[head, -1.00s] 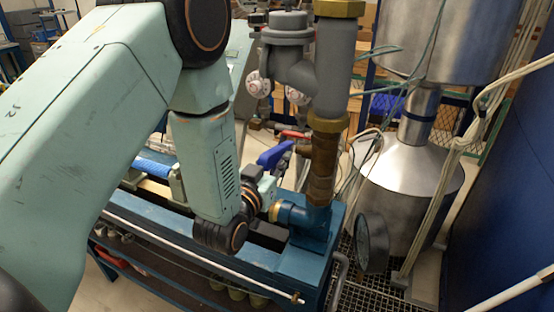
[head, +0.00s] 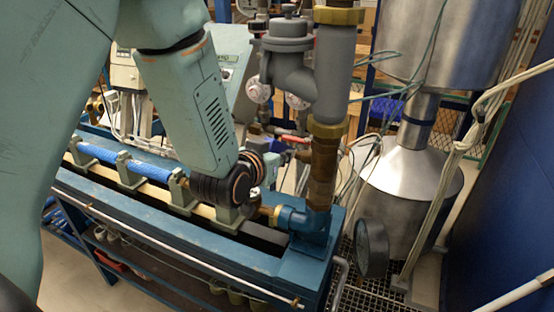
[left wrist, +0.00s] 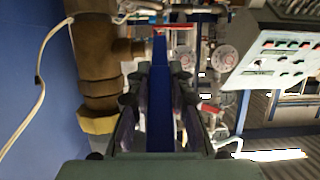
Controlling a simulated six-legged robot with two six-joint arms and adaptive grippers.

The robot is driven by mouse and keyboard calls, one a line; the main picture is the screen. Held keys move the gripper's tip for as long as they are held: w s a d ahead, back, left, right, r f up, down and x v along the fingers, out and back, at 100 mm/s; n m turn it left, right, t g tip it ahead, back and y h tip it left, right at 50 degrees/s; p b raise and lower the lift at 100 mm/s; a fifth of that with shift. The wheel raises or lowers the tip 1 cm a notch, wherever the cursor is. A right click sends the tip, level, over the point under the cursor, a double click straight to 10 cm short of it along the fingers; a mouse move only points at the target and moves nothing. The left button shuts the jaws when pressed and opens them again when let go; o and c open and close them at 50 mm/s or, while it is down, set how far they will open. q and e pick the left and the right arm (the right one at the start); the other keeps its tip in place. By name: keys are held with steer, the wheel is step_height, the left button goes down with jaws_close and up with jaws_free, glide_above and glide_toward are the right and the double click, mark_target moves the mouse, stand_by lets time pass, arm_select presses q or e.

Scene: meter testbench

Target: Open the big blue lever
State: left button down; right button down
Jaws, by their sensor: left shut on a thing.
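The big blue lever (left wrist: 160,115) shows in the left wrist view as a long blue bar running up the middle of the picture. My left gripper (left wrist: 159,78) has a finger on each side of the bar and is shut on it. In the head view my left wrist and forearm come down from the upper left to the valve end of the bench. They hide the lever and most of the gripper there. The brass pipe (head: 322,168) stands upright just right of my wrist, and it also shows at the left of the wrist view (left wrist: 98,60). My right gripper is in neither view.
A grey meter body (head: 287,48) and thick grey pipe stand above the brass pipe. A small red handle (head: 294,136) is behind. The blue bench (head: 150,216) carries a blue tube (head: 147,170). A round gauge (head: 371,247) and a steel tank (head: 420,180) stand at right.

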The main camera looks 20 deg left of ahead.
arm_select(q)
steer(key=shift+w+r+g, duration=0.25)
steer(key=shift+r+g, duration=0.15)
steer(key=shift+g, duration=0.3)
steer(key=shift+w+r+g, duration=0.25)
steer(key=shift+r+g, duration=0.1)
steer(key=shift+g, duration=0.35)
steer(key=c, duration=1.2)
jaws_free()
steer(key=shift+w, duration=0.1)
steer(key=v, duration=0.7)
steer(key=shift+s+r, duration=0.25)
steer(key=shift+w+f, duration=0.1)
steer(key=shift+w, duration=0.05)
steer(key=shift+c, duration=0.5)
